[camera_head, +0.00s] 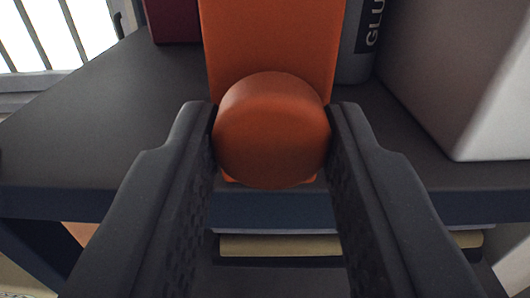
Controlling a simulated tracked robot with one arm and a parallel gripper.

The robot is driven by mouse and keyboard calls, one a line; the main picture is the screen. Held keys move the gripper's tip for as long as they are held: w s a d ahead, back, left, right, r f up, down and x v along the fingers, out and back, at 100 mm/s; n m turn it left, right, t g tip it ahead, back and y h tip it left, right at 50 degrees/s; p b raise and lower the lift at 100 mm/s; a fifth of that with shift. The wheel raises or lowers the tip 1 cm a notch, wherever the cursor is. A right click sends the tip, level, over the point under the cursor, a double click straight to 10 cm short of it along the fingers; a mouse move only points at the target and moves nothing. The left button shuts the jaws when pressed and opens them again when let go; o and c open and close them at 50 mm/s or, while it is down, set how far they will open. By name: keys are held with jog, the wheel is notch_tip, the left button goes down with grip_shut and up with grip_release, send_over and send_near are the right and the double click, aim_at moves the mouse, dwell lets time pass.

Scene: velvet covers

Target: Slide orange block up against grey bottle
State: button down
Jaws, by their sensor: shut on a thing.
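The orange block (270,40) stands upright on the dark tabletop, straight ahead, its top cut off by the picture's edge. A round orange knob (272,130) sits on its near side. My gripper (271,112) is shut on this knob, one finger against each side. The grey bottle (353,62), with a dark label reading "GLU", stands just behind and to the right of the block. The block's right edge overlaps the bottle in the picture. I cannot tell whether they touch. The bottle's top is out of view.
A large white box (440,70) stands close to the right of the bottle. A dark red object (173,20) stands at the back left. The tabletop (90,130) is clear on the left.

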jog(key=shift+d, duration=0.15)
jog(key=c, duration=1.1)
grip_release()
jog(key=s+b, duration=0.2)
jog(key=s, duration=0.5)
jog(key=s+b, duration=0.2)
jog(key=s, duration=0.4)
jog(key=shift+s+d, duration=0.2)
jog(key=shift+s, duration=0.2)
jog(key=shift+f, duration=0.15)
